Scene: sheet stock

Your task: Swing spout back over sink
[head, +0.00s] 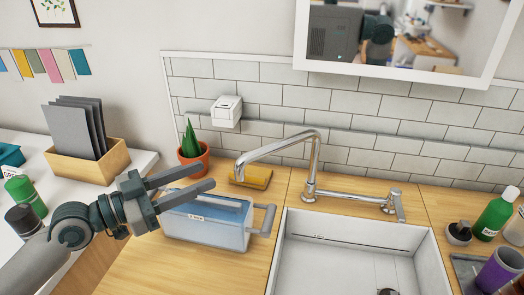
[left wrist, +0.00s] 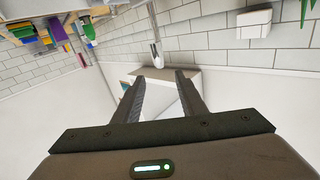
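The chrome spout (head: 280,147) rises from its base on the counter behind the sink and bends left. Its tip hangs over the wooden counter, near a yellow sponge (head: 250,177), left of the white sink (head: 436,262). My left gripper (head: 207,176) is open and empty, left of the spout tip and apart from it, above a blue-sided container. In the left wrist view the open fingers of the left gripper (left wrist: 161,76) show, with a chrome piece (left wrist: 155,48), apparently the spout, beyond them. My right gripper is not in view.
A tap lever (head: 396,204) is right of the spout base. A green bottle (head: 494,214) and purple cup (head: 500,268) stand at the right. A mirror (head: 400,40) hangs above.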

